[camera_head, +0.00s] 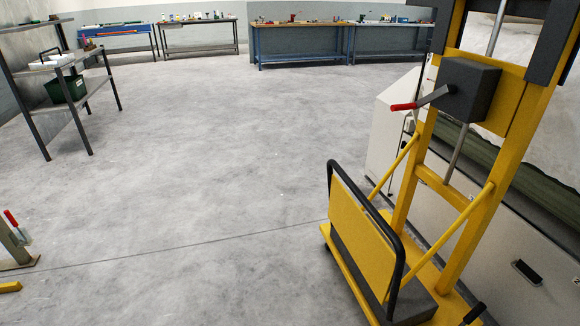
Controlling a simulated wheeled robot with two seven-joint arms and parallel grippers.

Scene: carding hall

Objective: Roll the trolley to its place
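A yellow trolley (480,190) stands upright at the right of the head view. It has a tall yellow frame, a dark winch box with a red-tipped crank, and a low base with a yellow panel (358,222) inside a black loop handle (366,203). Its top and the near end of its base are cut off by the picture edges. I cannot tell whether the panel and loop belong to the same trolley or to a separate one close against it. Neither of my grippers is in view.
Open grey floor (210,170) fills the middle. A metal shelf rack (88,92) stands at left, workbenches (262,45) along the back wall. A pale machine (520,235) stands close behind the trolley at right. A red-handled clamp-like fixture (15,243) is at the lower left edge.

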